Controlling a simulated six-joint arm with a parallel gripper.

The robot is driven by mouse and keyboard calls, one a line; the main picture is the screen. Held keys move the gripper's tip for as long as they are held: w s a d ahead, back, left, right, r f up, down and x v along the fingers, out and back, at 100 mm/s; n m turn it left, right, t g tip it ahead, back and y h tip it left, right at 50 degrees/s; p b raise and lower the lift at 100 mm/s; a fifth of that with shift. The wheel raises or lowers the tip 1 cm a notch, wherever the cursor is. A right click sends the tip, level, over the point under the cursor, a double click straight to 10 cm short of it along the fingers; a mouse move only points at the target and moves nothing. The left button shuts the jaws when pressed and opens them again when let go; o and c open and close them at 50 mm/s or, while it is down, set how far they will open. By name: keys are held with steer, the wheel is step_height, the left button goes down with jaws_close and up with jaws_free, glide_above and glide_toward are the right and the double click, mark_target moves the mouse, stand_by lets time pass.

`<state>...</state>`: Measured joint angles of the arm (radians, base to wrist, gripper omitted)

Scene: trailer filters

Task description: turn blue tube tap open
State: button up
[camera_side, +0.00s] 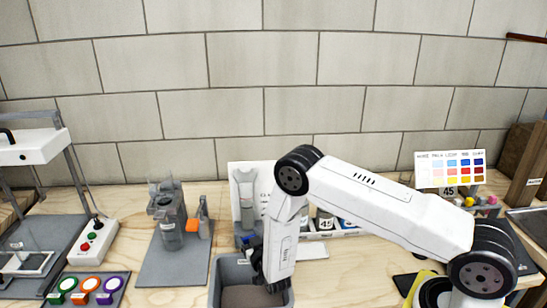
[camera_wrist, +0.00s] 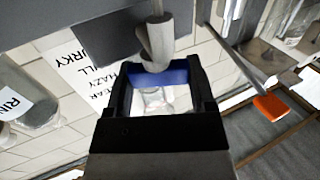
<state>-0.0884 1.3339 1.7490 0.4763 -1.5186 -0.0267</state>
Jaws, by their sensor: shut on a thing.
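A grey spout-like part (camera_wrist: 155,45) stands just beyond the blue piece. In the side view, a tall grey tube (camera_side: 245,195) with a dark blue lower part (camera_side: 248,240) stands behind my gripper. My arm hides the grip there, and I cannot tell the tap's angle.
The grey basin (camera_side: 219,272) holds something brown. A clarity card (camera_side: 236,170) stands behind the tube. A grey housing with an orange piece (camera_side: 195,226) is to the left. A button box (camera_side: 93,240) and several coloured discs stand at far left. Labelled jars are behind my arm.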

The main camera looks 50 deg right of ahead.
steer(key=shift+n+t+y, duration=0.4)
steer(key=shift+n+y, duration=0.2)
steer(key=shift+y, duration=0.3)
steer(key=shift+n+y, duration=0.6)
steer(key=shift+y, duration=0.3)
steer(key=shift+n+y, duration=0.3)
steer(key=shift+y, duration=0.2)
steer(key=o, duration=1.2)
steer(key=shift+s, duration=0.1)
